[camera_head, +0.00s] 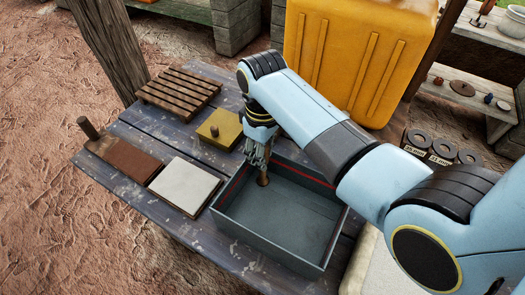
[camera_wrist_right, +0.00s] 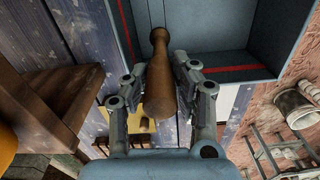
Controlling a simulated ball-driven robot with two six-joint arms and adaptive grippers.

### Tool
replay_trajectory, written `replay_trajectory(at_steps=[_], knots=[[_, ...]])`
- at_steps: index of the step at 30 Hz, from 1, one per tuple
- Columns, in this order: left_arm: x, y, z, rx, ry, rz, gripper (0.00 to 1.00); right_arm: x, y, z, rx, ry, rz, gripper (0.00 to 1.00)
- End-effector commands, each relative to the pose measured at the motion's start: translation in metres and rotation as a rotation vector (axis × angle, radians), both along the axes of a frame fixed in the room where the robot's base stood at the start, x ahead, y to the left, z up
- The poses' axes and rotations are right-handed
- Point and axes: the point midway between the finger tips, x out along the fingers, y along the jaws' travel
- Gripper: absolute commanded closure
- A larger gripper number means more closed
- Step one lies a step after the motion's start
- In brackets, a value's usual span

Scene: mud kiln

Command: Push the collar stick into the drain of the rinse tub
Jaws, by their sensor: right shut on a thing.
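The collar stick is a brown wooden stick with a flared end. It shows in the right wrist view (camera_wrist_right: 158,92) between my right gripper's fingers (camera_wrist_right: 158,68), and its lower end shows in the head view (camera_head: 263,179). The right gripper (camera_head: 258,155) is shut on it and points down at the far-left part of the rinse tub. The rinse tub (camera_head: 290,222) is a grey open box with a red line around its inner wall; it also shows in the wrist view (camera_wrist_right: 222,32). I cannot make out the drain, nor whether the stick touches the floor. My left gripper is out of view.
A yellow block with a peg (camera_head: 219,128), a white slab (camera_head: 184,184), a brown board with a handle (camera_head: 124,158) and a slatted rack (camera_head: 180,90) lie on the table (camera_head: 185,228) beside the tub. A large yellow canister (camera_head: 360,62) stands behind.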

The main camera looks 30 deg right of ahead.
Motion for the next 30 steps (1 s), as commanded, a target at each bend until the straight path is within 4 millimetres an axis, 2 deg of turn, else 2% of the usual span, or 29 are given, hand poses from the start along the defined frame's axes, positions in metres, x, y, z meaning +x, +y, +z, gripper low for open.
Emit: replay_trajectory(at_steps=[1,7,17,20,30], knots=[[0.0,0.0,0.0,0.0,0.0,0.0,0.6,0.0,0.0,0.0,0.0,0.0,0.0,0.73],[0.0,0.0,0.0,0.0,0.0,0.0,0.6,0.0,0.0,0.0,0.0,0.0,0.0,0.47],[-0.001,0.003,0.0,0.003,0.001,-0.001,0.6,0.001,0.0,0.004,0.0,-0.001,0.0,0.47],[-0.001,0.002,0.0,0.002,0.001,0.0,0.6,0.001,0.0,0.016,0.0,-0.004,0.0,0.47],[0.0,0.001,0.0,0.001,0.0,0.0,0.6,0.001,0.0,0.09,0.0,-0.004,0.0,0.47]])
